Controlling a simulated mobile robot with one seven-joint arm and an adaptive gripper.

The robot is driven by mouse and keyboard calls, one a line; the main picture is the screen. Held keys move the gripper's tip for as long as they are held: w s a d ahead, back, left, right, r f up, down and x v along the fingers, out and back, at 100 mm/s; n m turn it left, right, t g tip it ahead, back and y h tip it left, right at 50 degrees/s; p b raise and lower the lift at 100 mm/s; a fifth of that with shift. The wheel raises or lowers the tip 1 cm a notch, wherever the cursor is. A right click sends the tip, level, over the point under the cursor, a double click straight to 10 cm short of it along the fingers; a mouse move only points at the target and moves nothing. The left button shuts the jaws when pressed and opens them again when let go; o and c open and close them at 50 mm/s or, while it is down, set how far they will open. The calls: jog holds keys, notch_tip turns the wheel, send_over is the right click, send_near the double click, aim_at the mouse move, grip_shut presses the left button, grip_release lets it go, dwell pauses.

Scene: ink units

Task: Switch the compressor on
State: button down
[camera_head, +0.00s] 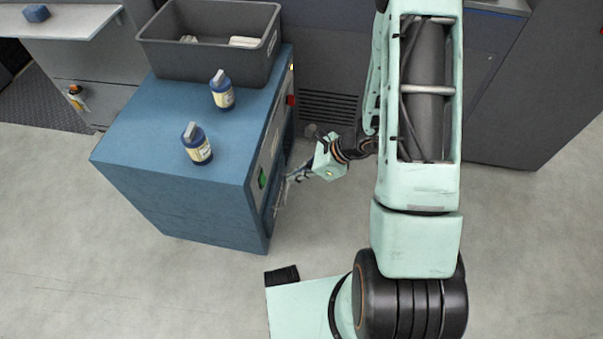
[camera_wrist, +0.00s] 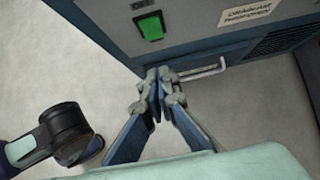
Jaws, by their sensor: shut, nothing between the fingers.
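The blue compressor cabinet (camera_head: 150,140) stands on the floor at the left in the head view. On its side panel is a green switch (camera_head: 262,176), seen edge-on. In the wrist view the green switch (camera_wrist: 150,27) sits on the dark panel (camera_wrist: 195,42) at the upper left, in a black frame. My gripper (camera_head: 284,180) is beside that panel. In the wrist view my gripper (camera_wrist: 158,74) has its fingertips together and empty, below the switch and apart from it. I cannot tell whether the tips touch the panel.
A bar handle (camera_wrist: 205,71) sticks out right of my fingertips. A label (camera_wrist: 248,11) and vent (camera_wrist: 285,40) are farther right. A grey bin (camera_head: 210,45) and two bottles (camera_head: 223,97) (camera_head: 198,150) stand on the cabinet. The floor (camera_head: 120,270) in front is clear.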

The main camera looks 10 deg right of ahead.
aim_at(263, 179)
jog(key=w+a+f+b, duration=0.1)
jog(key=w+a+f, duration=0.1)
jog(key=a, duration=0.4)
jog(key=shift+w+f+b, duration=0.15)
jog(key=shift+f+b, duration=0.2)
jog(key=shift+f, duration=0.55)
